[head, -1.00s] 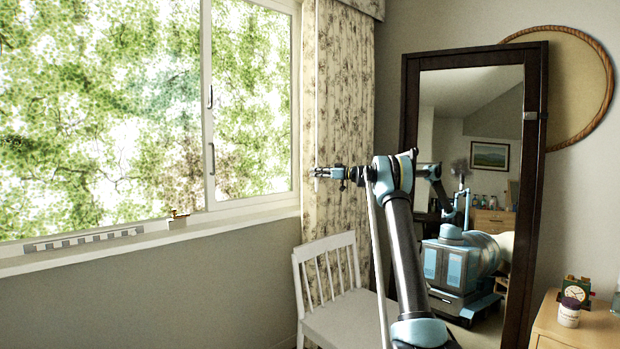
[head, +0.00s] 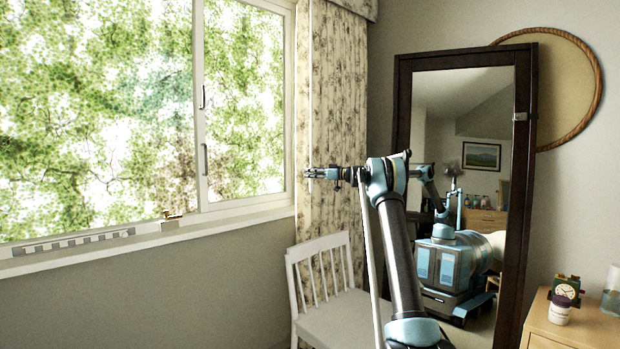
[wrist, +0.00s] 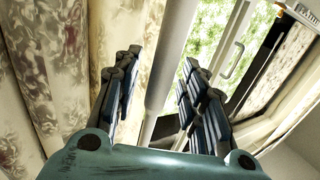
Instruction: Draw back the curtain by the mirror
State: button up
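The cream curtain with a dark floral print (head: 335,95) hangs at the right end of the window, left of the mirror (head: 461,120). A pale thin rod (head: 310,80) hangs upright in front of the curtain's left edge. My gripper (head: 311,173) reaches leftward across the curtain at the rod's height. In the wrist view my gripper (wrist: 160,85) has its two fingers spread. The rod (wrist: 174,45) runs through the gap between them, with light showing on both sides. The curtain folds (wrist: 60,50) lie to the left of the fingers there.
A white chair (head: 335,305) stands below the curtain. The window (head: 100,110) and its sill (head: 90,252) are on the left. A round woven-rimmed panel (head: 570,90) hangs behind the mirror.

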jog(key=v, duration=1.2)
jog(key=s+a+f+m+g+h, duration=0.1)
jog(key=s+f+m+h, duration=0.15)
jog(key=s, duration=1.05)
jog(key=s+f+m+g+h, duration=0.1)
jog(key=s+m+h, duration=0.15)
jog(key=s, duration=1.15)
jog(key=s+a+f+m+g+h, duration=0.15)
jog(key=s+h, duration=0.25)
jog(key=s, duration=0.9)
jog(key=s+d+f+m+h, duration=0.2)
jog(key=s+d+f, duration=0.2)
jog(key=s+f, duration=0.5)
jog(key=s+d+f+m+h, duration=0.3)
jog(key=s+f, duration=0.6)
jog(key=s, duration=0.6)
jog(key=s+d+f+m+h, duration=0.2)
jog(key=s+d+f+h, duration=0.1)
jog(key=s+d+f, duration=0.4)
jog(key=s+f, duration=0.3)
jog(key=s, duration=0.3)
jog(key=shift+m, duration=0.35)
jog(key=shift+s+d, duration=0.1)
